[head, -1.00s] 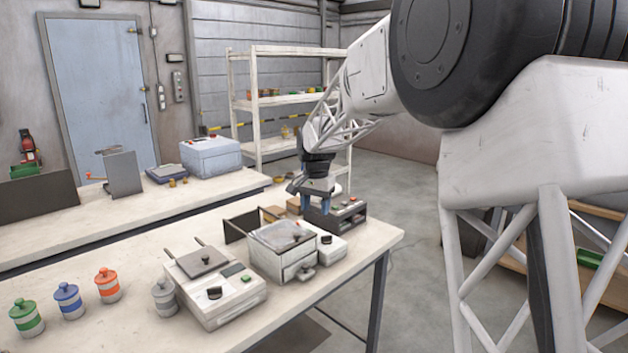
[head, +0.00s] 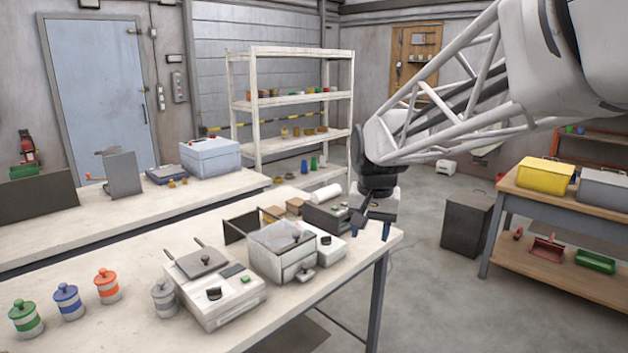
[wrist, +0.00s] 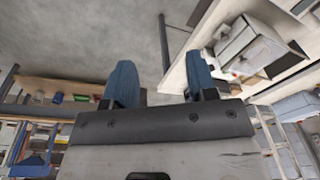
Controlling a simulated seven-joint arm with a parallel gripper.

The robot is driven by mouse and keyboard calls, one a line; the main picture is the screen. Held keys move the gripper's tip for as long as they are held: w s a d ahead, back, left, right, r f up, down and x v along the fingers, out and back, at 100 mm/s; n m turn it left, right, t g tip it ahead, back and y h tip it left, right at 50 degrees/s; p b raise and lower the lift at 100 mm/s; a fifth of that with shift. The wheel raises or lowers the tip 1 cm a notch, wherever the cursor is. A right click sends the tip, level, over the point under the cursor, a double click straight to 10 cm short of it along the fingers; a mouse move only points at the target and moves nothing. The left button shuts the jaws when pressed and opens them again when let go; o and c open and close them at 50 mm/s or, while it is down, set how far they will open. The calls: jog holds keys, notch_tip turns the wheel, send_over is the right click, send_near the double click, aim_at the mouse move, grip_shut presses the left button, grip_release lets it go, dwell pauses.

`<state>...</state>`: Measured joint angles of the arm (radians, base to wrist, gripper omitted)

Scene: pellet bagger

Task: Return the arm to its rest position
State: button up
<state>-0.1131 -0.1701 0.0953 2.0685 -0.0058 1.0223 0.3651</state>
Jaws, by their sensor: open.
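My gripper (head: 386,231) hangs over the right end of the near workbench (head: 130,290) in the head view. Its blue fingers are apart with nothing between them. In the wrist view the gripper (wrist: 160,85) shows its two blue fingers spread, with the grey floor and the bench edge beyond them. The bench machines show at the upper right in the wrist view.
On the near bench stand a clear-lidded box (head: 283,240), a white machine (head: 215,285) and several lidded jars, such as the orange one (head: 107,286). A shelf rack (head: 290,105) stands behind. A wooden bench (head: 560,205) with yellow and grey bins is at right. Open floor (head: 425,270) lies between the benches.

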jog(key=s+d+f+n, duration=0.1)
jog(key=s+d+f, duration=0.2)
jog(key=s, duration=1.1)
jog(key=s+d+f+n+t, duration=0.1)
jog(key=s+d+f, duration=0.2)
jog(key=s, duration=1.1)
jog(key=shift+d+f+n, duration=0.3)
jog(key=shift+d+f, duration=0.1)
jog(key=shift+f, duration=0.15)
